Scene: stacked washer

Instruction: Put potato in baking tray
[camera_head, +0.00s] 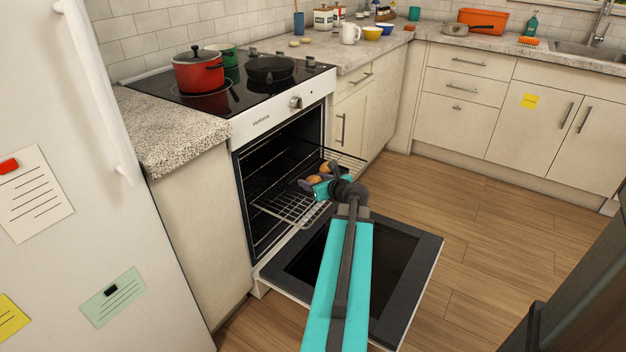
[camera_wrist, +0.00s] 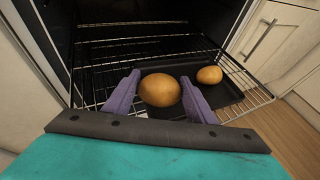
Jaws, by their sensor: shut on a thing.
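My gripper (camera_wrist: 160,95) is shut on a brown potato (camera_wrist: 160,90), with one purple finger on each side of it. In the wrist view the held potato shows in front of a dark baking tray (camera_wrist: 226,92); I cannot tell whether it touches the tray. A second potato (camera_wrist: 209,75) lies on the tray to the right. The tray sits on the pulled-out oven rack (camera_wrist: 262,98). In the head view my gripper (camera_head: 313,186) is over the rack, and a potato (camera_head: 325,167) shows just beyond it. My arm and gripper hide much of the tray there.
The oven door (camera_head: 418,262) is folded down below the rack. A stove top with a red pot (camera_head: 198,70) and a dark pan (camera_head: 269,69) is above the oven. A fridge (camera_head: 75,200) stands at left. Wooden floor (camera_head: 480,225) is clear at right.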

